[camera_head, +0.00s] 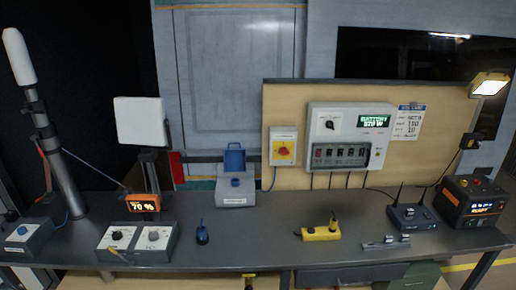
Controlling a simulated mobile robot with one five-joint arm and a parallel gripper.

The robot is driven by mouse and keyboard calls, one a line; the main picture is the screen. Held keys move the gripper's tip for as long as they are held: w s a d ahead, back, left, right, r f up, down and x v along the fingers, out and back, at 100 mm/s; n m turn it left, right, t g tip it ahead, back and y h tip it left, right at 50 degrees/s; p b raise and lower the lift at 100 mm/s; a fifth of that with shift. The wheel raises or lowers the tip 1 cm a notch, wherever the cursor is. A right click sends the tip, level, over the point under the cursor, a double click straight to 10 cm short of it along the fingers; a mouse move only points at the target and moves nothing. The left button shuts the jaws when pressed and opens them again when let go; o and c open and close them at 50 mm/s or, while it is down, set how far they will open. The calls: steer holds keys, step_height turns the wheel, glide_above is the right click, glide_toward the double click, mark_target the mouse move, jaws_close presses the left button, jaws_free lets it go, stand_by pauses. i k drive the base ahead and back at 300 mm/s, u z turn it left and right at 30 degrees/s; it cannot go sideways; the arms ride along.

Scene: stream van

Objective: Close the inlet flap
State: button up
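A blue flap (235,160) stands upright, raised at the back of a light grey box (235,191) on the dark workbench. The flap appears open, tilted up away from the top of the box. I take it to be the inlet flap.
On the workbench (270,235) stand a blue-knobbed item (202,233), a two-dial box (137,243), a yellow block (321,232), a router (412,216) and an orange-black power unit (474,201). The bench in front of the grey box is mostly clear. A breaker panel (350,136) hangs behind.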

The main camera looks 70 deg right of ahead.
mark_target(234, 159)
steer(key=z, duration=0.95)
steer(key=i, duration=0.4)
steer(key=u, duration=0.35)
